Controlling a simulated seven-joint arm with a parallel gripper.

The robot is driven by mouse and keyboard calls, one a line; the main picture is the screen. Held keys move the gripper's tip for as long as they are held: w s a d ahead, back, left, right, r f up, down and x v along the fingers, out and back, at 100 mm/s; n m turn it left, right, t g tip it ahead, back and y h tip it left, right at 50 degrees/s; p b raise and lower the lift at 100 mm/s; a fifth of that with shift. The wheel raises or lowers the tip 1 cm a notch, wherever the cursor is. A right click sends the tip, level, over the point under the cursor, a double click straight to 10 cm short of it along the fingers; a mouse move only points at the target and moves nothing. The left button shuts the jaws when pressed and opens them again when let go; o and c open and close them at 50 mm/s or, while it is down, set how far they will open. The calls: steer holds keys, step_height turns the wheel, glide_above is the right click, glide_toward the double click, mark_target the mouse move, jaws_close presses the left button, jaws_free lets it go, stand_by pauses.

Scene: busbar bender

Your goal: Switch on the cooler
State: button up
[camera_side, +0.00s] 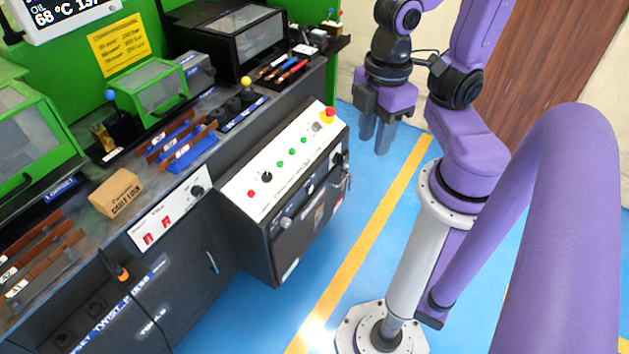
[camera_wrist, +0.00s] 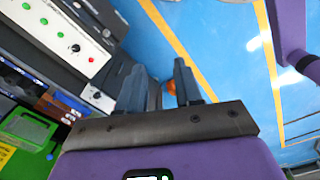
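I cannot tell from any readable label which control belongs to the cooler. A sloped white control panel (camera_side: 283,160) carries a red button, a black knob (camera_side: 266,177), several green buttons and a red emergency stop (camera_side: 329,113). In the wrist view this panel (camera_wrist: 60,30) is at the upper left. A smaller white panel (camera_side: 168,216) on the bench front has two red switches (camera_side: 157,231) and a black knob (camera_side: 197,191). My gripper (camera_side: 375,142) hangs over the blue floor, right of the console and apart from it. Its fingers (camera_wrist: 161,72) are apart and empty.
The dark bench holds a cardboard box (camera_side: 117,193), brown bars in blue holders (camera_side: 182,145) and green machines (camera_side: 155,90). The blue floor (camera_side: 345,180) beside the console is clear.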

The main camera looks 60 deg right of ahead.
steer(key=shift+w, duration=0.15)
jaws_close()
steer(key=w+d+f+t, duration=0.1)
steer(key=w+f, duration=0.3)
steer(key=w, duration=0.5)
steer(key=w+d+f+t, duration=0.1)
steer(key=w+f, duration=0.2)
steer(key=w, duration=0.6)
steer(key=w+d+f+n, duration=0.2)
steer(key=w+d+f, duration=0.3)
steer(key=d+f, duration=0.3)
steer(key=w+d+f+n, duration=0.1)
steer(key=w+d+f, duration=0.5)
steer(key=d+f, duration=0.3)
steer(key=s+d+f+t+y, duration=0.1)
steer(key=s+d+f, duration=0.2)
steer(key=d+f, duration=0.4)
steer(key=s+d+f+n+t+y, duration=0.1)
steer(key=s+f+t+y, duration=0.2)
steer(key=s+f, duration=0.8)
steer(key=shift+f+y, duration=0.3)
steer(key=shift+f, duration=0.45)
